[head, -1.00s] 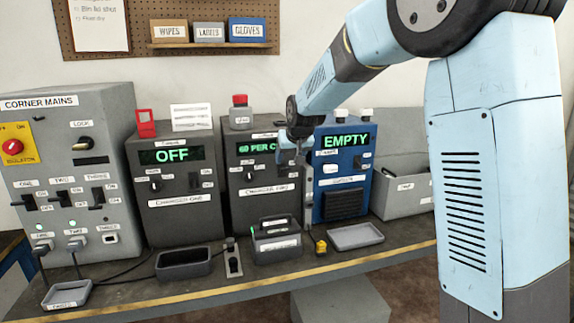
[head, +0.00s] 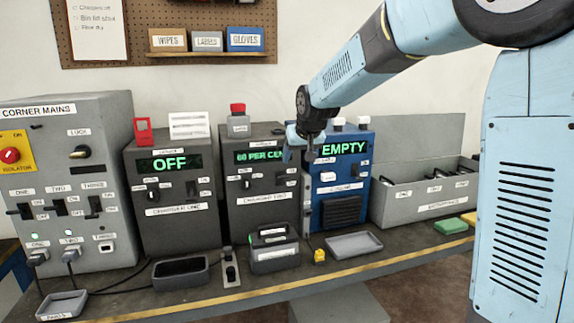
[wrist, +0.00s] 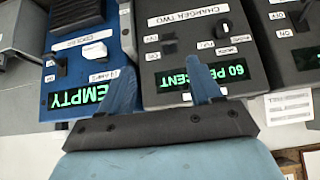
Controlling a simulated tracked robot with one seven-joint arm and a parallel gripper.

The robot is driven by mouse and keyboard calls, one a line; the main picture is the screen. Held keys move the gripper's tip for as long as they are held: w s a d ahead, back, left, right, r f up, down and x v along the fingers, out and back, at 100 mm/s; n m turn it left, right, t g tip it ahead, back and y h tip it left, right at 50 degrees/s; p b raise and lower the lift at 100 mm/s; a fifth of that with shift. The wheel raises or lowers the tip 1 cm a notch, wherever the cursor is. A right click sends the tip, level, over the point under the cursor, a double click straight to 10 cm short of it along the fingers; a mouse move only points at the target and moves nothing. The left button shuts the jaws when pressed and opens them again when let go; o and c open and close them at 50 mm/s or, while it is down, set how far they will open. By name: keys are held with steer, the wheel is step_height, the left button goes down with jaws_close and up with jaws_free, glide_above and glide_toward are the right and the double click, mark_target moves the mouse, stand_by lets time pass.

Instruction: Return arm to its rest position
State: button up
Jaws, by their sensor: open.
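My arm comes in from the right in the head view, and my gripper (head: 306,150) hangs in front of the gap between the charger two box (head: 262,190) and the blue box reading EMPTY (head: 340,185). In the wrist view my gripper (wrist: 163,90) shows two blue fingers standing well apart with nothing between them. The charger two display reads 60 PERCENT (wrist: 200,75) behind the right finger. The EMPTY display (wrist: 80,93) is left of the left finger. I cannot tell from these views how far the fingertips are from the panels.
Charger one (head: 170,190) reads OFF. The corner mains cabinet (head: 70,180) stands at far left. On the bench are a dark tray (head: 181,283), a battery-like case (head: 274,250), a grey tray (head: 354,256) and a small yellow item (head: 319,256). A grey bin (head: 420,210) stands right.

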steer(key=s+d+r+m+g, duration=0.1)
steer(key=s+d+r+m, duration=0.15)
steer(key=s+d, duration=1.35)
steer(key=s+d+f+h, duration=0.1)
steer(key=s+f, duration=0.1)
steer(key=s, duration=0.8)
steer(key=s+d+f+h, duration=0.1)
steer(key=s+d, duration=0.1)
steer(key=s, duration=0.8)
steer(key=shift+s+d+f+g, duration=0.15)
steer(key=shift+d+f+g, duration=0.1)
steer(key=shift+f+g, duration=0.15)
